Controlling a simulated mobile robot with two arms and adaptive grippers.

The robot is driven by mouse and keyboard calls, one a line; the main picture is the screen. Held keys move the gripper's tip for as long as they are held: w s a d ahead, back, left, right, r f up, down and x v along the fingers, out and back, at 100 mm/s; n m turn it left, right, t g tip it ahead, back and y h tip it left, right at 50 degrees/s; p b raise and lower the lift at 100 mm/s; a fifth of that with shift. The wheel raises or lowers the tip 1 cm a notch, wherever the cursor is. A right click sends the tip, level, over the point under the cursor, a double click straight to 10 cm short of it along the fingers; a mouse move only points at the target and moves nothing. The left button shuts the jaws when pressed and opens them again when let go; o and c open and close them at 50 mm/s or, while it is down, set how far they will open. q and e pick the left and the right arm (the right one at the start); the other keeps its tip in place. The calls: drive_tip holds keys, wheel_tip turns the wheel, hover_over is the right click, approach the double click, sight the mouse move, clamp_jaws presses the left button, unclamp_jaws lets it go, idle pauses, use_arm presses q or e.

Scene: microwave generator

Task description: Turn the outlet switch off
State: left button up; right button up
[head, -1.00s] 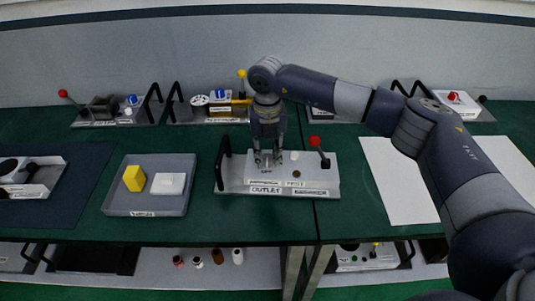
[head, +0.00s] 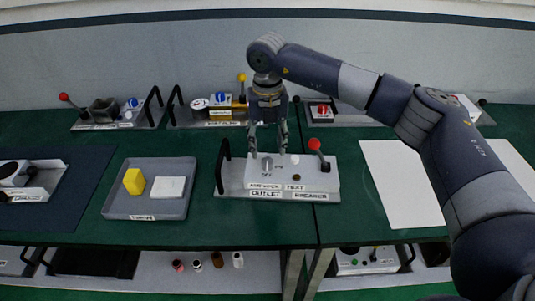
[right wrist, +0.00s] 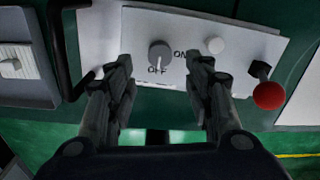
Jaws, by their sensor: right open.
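The outlet panel (head: 318,180) is a light box on a grey base with a black handle at its left. Its grey rotary switch (head: 267,164) sits at the panel's left part. In the right wrist view the switch (right wrist: 160,54) has an ON label at its right and an OFF label below it. Its pointer seems to face down, toward OFF. My right gripper (head: 268,148) points down above the switch, open and empty. In the right wrist view its fingers (right wrist: 158,72) are apart, either side of the switch and clear of it. My left gripper is not in view.
A red-knobbed lever (head: 316,146) stands at the panel's right, with a white button (head: 295,159) near it. A grey tray (head: 117,206) with a yellow block (head: 134,181) and a white block (head: 168,187) lies to the left. Other devices line the back.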

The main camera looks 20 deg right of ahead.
sight(267, 162)
wheel_tip(267, 162, up, 6)
drive_tip(key=shift+r, duration=0.25)
drive_tip(key=shift+s+f, duration=0.1)
idle(0.4)
